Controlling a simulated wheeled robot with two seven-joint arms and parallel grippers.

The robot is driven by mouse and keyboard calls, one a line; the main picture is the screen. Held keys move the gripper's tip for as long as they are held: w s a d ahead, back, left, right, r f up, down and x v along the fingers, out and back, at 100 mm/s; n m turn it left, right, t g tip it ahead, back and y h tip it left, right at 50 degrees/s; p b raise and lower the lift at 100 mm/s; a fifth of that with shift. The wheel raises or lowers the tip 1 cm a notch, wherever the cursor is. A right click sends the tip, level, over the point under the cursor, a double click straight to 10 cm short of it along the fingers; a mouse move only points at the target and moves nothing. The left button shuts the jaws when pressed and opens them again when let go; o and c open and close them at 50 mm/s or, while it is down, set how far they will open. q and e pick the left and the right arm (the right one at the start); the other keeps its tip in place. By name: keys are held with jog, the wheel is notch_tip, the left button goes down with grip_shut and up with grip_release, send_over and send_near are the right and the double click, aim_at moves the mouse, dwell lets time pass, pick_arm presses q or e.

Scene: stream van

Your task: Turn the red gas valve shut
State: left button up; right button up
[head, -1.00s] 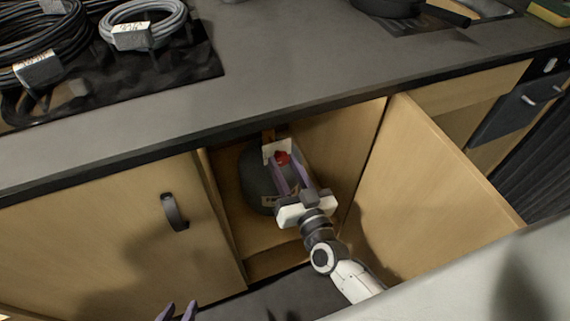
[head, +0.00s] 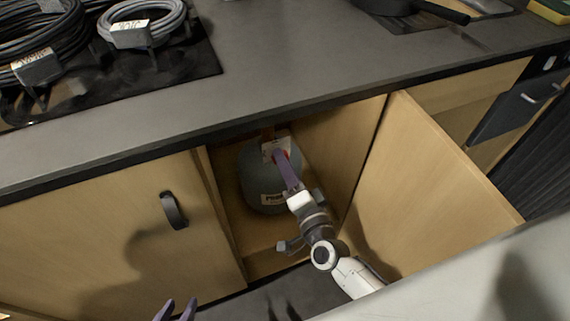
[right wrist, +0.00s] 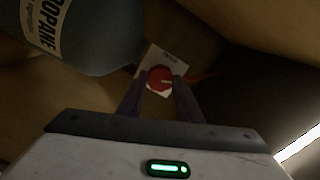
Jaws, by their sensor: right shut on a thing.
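The red gas valve (right wrist: 160,78) is a round red knob on a pale plate (right wrist: 172,61), inside the open cabinet beside a grey gas bottle (head: 262,186). In the head view only a sliver of red shows past my gripper. My right gripper (head: 284,160) reaches into the cabinet, its purple fingers closed on the valve from both sides. In the right wrist view the fingertips sit at either side of the knob. My left gripper (head: 176,309) shows only as purple fingertips at the bottom edge, apart and empty, away from the cabinet.
The open cabinet door (head: 440,185) stands to the right of my right arm. A closed door with a dark handle (head: 173,211) is on the left. The dark countertop (head: 270,80) overhangs the opening and holds cable coils (head: 142,22) and a pan.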

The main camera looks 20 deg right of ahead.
jog(key=shift+m+b, duration=0.45)
jog(key=shift+m, duration=1.85)
jog(key=o, duration=1)
jog(key=shift+o, duration=0.2)
jog(key=s, duration=1)
jog(key=shift+d+p, duration=0.15)
jog(key=shift+p, duration=0.2)
jog(key=shift+s, duration=0.1)
